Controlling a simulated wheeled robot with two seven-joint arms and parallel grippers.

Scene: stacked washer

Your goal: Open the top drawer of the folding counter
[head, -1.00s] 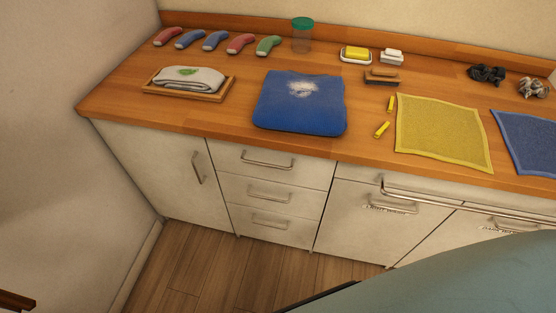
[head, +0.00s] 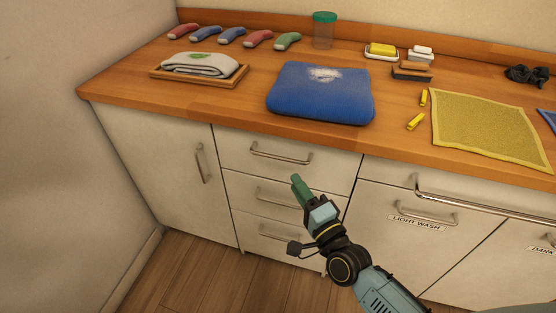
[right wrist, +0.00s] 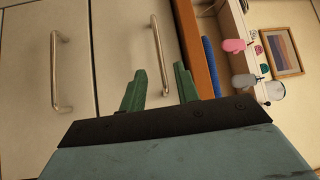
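The folding counter's top drawer (head: 235,150) is shut, with a bar handle (head: 281,156) on its white front. My right gripper (head: 298,187) is in front of the drawers, a little below and to the right of that handle. In the right wrist view, its green fingers (right wrist: 159,82) are apart with nothing between them. The top drawer's handle (right wrist: 156,45) lies ahead of them, apart from the fingertips. The middle drawer's handle (right wrist: 57,70) is off to the left there. My left gripper is not in view.
The wooden counter top (head: 150,110) juts above the drawers. A blue folded cloth (head: 320,95) and a tray with a grey towel (head: 200,65) lie on it. A rail (head: 480,203) and the LIGHT WASH front (head: 385,235) are to the right.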

